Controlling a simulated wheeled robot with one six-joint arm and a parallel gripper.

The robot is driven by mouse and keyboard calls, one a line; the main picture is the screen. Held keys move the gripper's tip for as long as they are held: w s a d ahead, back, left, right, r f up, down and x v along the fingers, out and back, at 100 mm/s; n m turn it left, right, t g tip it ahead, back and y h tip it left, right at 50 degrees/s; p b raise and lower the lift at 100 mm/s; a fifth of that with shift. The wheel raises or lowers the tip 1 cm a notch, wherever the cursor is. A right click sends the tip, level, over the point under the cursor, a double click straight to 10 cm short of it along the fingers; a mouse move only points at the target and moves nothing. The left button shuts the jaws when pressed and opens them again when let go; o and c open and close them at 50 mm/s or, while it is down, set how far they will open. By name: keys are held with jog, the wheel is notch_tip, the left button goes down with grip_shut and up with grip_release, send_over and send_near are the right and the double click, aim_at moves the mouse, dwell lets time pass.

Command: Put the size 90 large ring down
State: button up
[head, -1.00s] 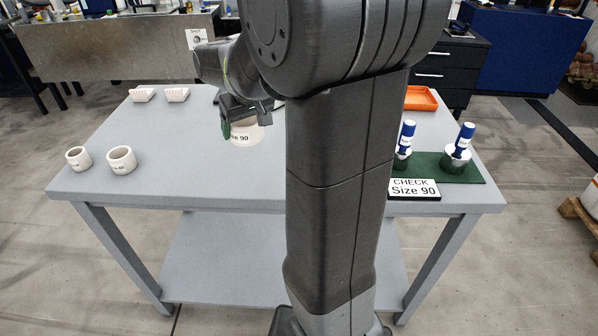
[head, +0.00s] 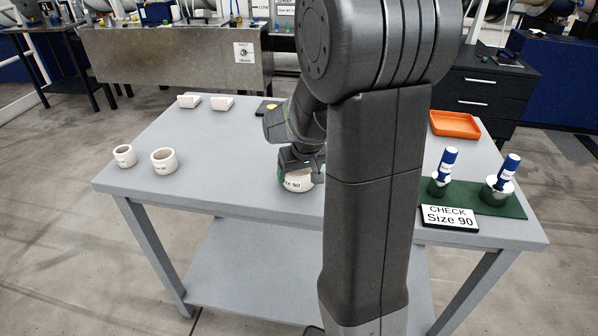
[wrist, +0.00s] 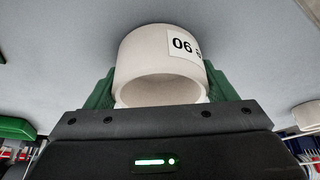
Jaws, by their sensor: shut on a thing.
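The size 90 large ring (head: 297,184) is a thick off-white ring with a white label. In the head view it is at the middle of the grey table (head: 235,190), partly hidden by my gripper (head: 299,168). In the wrist view the ring (wrist: 160,55) sits between the green fingers of my gripper (wrist: 160,90), which are shut on its two sides. Its label shows upside down there. The ring appears at or just above the table top; I cannot tell whether it touches.
A green mat (head: 487,202) with blue-handled gauges (head: 502,180), a "CHECK Size 90" sign (head: 449,217) and an orange tray (head: 455,124) are at the right.

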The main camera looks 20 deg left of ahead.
jog(key=shift+f, duration=0.2)
jog(key=o, duration=1)
jog(key=shift+r, duration=0.1)
jog(key=shift+r, duration=0.45)
jog(key=v, duration=1.1)
jog(key=shift+s+d+r, duration=0.15)
